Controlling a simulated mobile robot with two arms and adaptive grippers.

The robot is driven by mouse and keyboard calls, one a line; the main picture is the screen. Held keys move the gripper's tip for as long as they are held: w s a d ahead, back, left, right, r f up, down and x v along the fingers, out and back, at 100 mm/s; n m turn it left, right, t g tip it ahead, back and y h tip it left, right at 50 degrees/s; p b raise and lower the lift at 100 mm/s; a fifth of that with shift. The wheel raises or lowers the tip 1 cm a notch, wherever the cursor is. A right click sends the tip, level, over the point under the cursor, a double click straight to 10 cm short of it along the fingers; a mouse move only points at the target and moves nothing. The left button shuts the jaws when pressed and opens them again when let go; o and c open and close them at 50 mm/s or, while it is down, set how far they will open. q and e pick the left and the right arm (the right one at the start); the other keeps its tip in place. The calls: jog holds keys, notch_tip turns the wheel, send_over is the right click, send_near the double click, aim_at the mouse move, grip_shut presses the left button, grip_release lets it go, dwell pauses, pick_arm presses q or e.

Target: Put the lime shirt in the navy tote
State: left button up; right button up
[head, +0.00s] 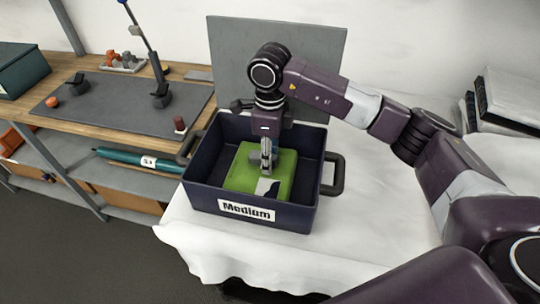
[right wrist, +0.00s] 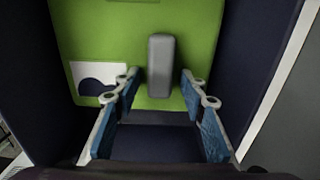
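The lime shirt (head: 284,174) lies flat inside the navy tote (head: 202,190), which is labelled "Medium" and stands on a white-covered table. The shirt looks like a flat green pack with a white and navy patch and a raised grey bar; it also shows in the right wrist view (right wrist: 100,30). My right gripper (head: 267,165) reaches down into the tote over the shirt. In the right wrist view its fingers (right wrist: 159,82) are spread, with gaps on both sides of the grey bar (right wrist: 161,65). My left gripper is not in view.
The tote's walls surround my right gripper, and its handle (head: 336,175) sticks out on the right. A grey panel (head: 325,50) stands behind. A wooden bench (head: 120,143) with small items is at left. White-and-dark stacked items (head: 510,98) lie at right.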

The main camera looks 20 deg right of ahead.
jog(key=shift+r, duration=0.1)
jog(key=shift+r, duration=0.15)
notch_tip(320, 180, up, 12)
jog(key=b, duration=0.3)
dwell(0.4)
